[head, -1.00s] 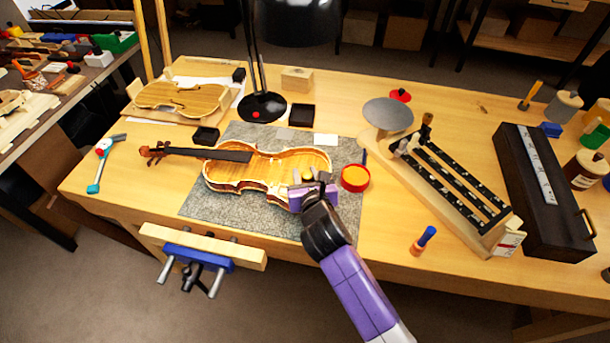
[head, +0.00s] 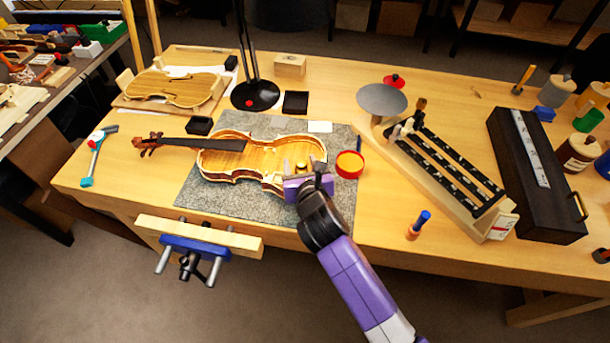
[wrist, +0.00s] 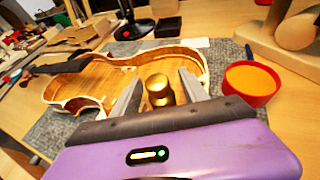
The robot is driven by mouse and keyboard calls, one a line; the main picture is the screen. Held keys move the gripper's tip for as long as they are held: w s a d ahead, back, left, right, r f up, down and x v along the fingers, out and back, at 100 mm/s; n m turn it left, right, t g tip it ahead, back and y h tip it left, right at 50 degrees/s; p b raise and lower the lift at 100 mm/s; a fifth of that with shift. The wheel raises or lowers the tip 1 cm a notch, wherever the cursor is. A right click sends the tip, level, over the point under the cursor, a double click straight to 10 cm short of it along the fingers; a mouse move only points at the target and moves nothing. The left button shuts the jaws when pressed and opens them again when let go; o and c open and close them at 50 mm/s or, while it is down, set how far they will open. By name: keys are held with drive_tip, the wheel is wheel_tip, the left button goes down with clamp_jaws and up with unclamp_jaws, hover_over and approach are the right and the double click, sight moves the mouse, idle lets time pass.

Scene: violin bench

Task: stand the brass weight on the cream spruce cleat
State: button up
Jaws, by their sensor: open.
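The brass weight (wrist: 158,90) is a small shiny gold cylinder, upright inside the open violin body (wrist: 88,88). In the head view it is a small gold spot (head: 302,165) at the violin's right end. My gripper (head: 308,181) is over the right end of the violin. In the wrist view its two grey fingers (wrist: 160,80) are spread, one on each side of the weight. A gap shows beside the weight, so the fingers look apart from it. I cannot make out the cream spruce cleat; what lies directly under the weight is hidden.
A red round tub with orange contents (head: 349,164) stands close right of my gripper. The violin lies on a grey mat (head: 222,199). The front right bench top is mostly clear.

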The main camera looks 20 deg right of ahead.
drive_tip(key=v, duration=1.1)
drive_tip(key=shift+w, duration=0.1)
drive_tip(key=s+a+f+m+y, duration=0.1)
drive_tip(key=s+m+y, duration=0.1)
drive_tip(key=s+m, duration=0.65)
drive_tip(key=s+a+f+m+y, duration=0.1)
drive_tip(key=s+f+m, duration=0.1)
drive_tip(key=s+m, duration=0.65)
drive_tip(key=s+d+r+m, duration=0.2)
drive_tip(key=s+r+m, duration=0.3)
drive_tip(key=s+m, duration=0.3)
drive_tip(key=s+d+r+m+t, duration=0.1)
drive_tip(key=s+r+m, duration=0.4)
drive_tip(key=s+m, duration=0.3)
drive_tip(key=shift+d+t, duration=0.3)
drive_tip(key=shift+d, duration=0.05)
